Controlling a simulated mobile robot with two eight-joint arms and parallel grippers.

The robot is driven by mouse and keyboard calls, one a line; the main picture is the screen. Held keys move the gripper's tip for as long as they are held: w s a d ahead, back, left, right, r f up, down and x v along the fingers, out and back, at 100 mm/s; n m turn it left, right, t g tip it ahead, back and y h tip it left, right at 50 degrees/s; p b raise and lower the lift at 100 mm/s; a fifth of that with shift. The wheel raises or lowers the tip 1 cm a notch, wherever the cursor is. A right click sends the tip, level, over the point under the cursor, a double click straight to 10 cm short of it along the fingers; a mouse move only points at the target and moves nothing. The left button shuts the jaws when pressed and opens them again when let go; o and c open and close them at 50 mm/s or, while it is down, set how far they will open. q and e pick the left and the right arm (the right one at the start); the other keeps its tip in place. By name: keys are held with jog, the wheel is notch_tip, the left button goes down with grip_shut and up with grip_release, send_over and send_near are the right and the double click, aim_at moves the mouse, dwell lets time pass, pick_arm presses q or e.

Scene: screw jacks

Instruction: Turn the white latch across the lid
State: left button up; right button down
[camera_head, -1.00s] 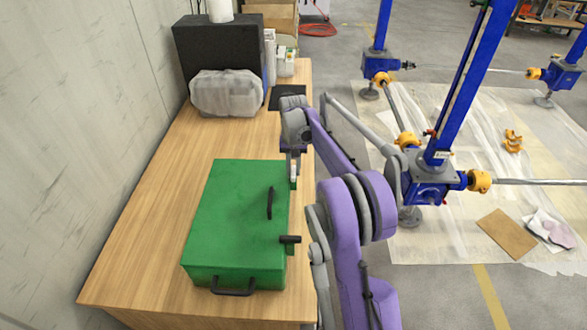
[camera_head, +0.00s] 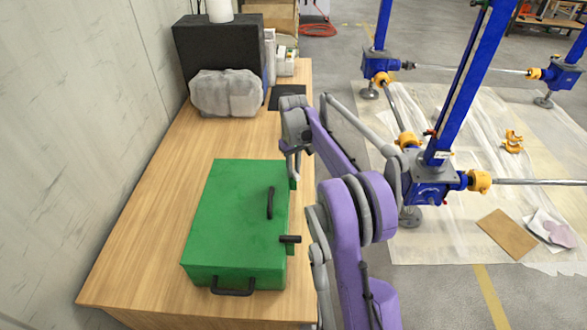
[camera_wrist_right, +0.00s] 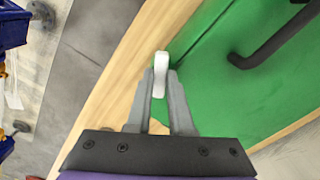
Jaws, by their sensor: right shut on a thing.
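The green box (camera_head: 233,222) stands on the wooden table, its lid closed, with a black handle (camera_head: 269,203) on top. The white latch (camera_wrist_right: 162,72) shows in the right wrist view at the box's edge, beside the lid seam. My right gripper (camera_head: 292,168) is at the far right edge of the box. In the wrist view its two grey fingertips (camera_wrist_right: 161,88) are shut on the latch from both sides. The latch is hidden by the gripper in the head view. My left gripper is not in view.
A black handle (camera_head: 233,291) is on the box's near side and a black peg (camera_head: 290,239) sticks out on the right. A grey wrapped bundle (camera_head: 227,93) lies farther back on the table (camera_head: 160,230). Blue screw jacks (camera_head: 430,190) stand on the floor at right.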

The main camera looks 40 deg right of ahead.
aim_at(294, 171)
jog(key=n, duration=0.5)
jog(key=shift+n, duration=0.3)
jog(key=n, duration=0.5)
jog(key=shift+n, duration=0.4)
jog(key=c, duration=0.8)
grip_release()
jog(key=shift+r, duration=0.1)
notch_tip(294, 171, up, 11)
jog(key=shift+f+p, duration=0.2)
jog(key=shift+p, duration=0.1)
jog(key=shift+a, duration=0.1)
